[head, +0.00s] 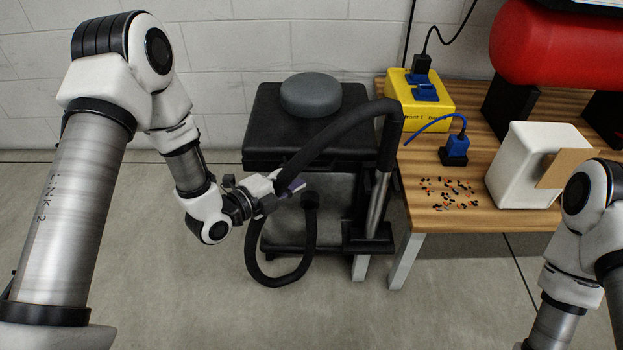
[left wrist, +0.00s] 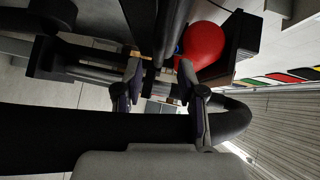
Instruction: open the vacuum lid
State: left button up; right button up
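The vacuum stands on the floor left of the wooden table. Its black lid (head: 262,128) lies flat on top and looks closed, with a round grey cap (head: 310,95) on it. A thick black hose (head: 335,128) arches across the lid's front right. My left gripper (head: 292,186) is at the vacuum's front left, just below the lid's front edge and close to the hose. In the left wrist view its two fingers (left wrist: 164,95) are apart with nothing clearly between them. A broad black shape, probably the hose, passes close by. My right gripper is out of view.
The wooden table (head: 480,215) holds a yellow box (head: 420,105), a blue plug (head: 456,148), scattered small parts (head: 450,192) and a white container (head: 525,165). A red tank (head: 560,45) is behind. A metal tube (head: 378,200) rises at the vacuum's right. The front floor is clear.

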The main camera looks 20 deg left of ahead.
aim_at(309, 168)
pick_arm(q)
jog(key=b+x, duration=0.1)
jog(key=x, duration=0.3)
jog(key=shift+w+d+f, duration=0.1)
jog(key=shift+w+f, duration=0.1)
jog(key=shift+w+r, duration=0.1)
jog(key=shift+w, duration=0.15)
grip_shut()
